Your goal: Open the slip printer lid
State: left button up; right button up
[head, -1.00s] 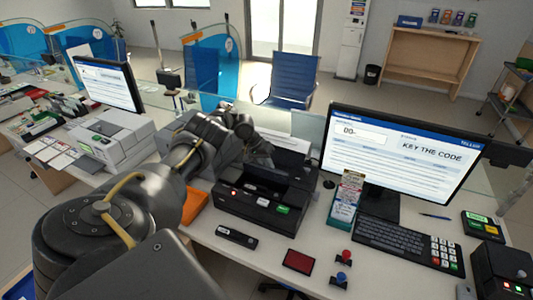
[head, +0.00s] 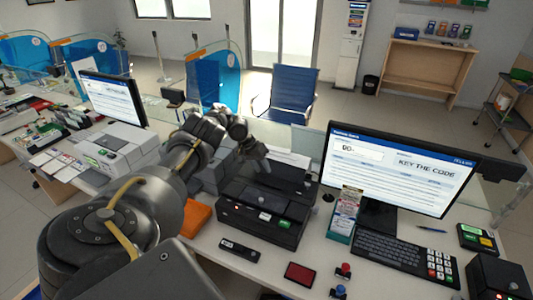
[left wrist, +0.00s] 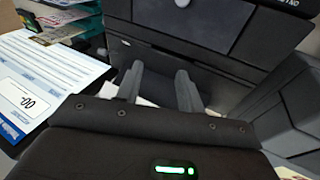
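The slip printer (head: 262,213) is a black box with a green-lit button on its front, standing on the counter left of the big monitor. My left gripper (head: 260,163) hangs over the printer's rear left part and hides some of its top. In the left wrist view its two grey fingers (left wrist: 161,88) are apart with nothing between them. Dark printer-like panels (left wrist: 190,45) lie beyond the fingertips; I cannot tell whether the fingers touch them. The printer's dark top shows no clear lid edge, so I cannot tell how far the lid is raised. My right gripper is out of view.
The monitor (head: 395,168) and keyboard (head: 405,260) stand to the right, with a leaflet holder (head: 345,215) beside the printer. A black device (head: 239,249), a red pad (head: 299,274) and stamps (head: 342,272) lie in front. An orange item (head: 196,215) sits at the left.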

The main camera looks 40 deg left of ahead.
pick_arm(q)
jog(key=v, duration=0.2)
jog(key=shift+s+a+r+b, duration=0.1)
jog(key=shift+a+r+b, duration=0.15)
jog(key=shift+r+b, duration=0.05)
jog(key=shift+s, duration=0.1)
dwell(0.3)
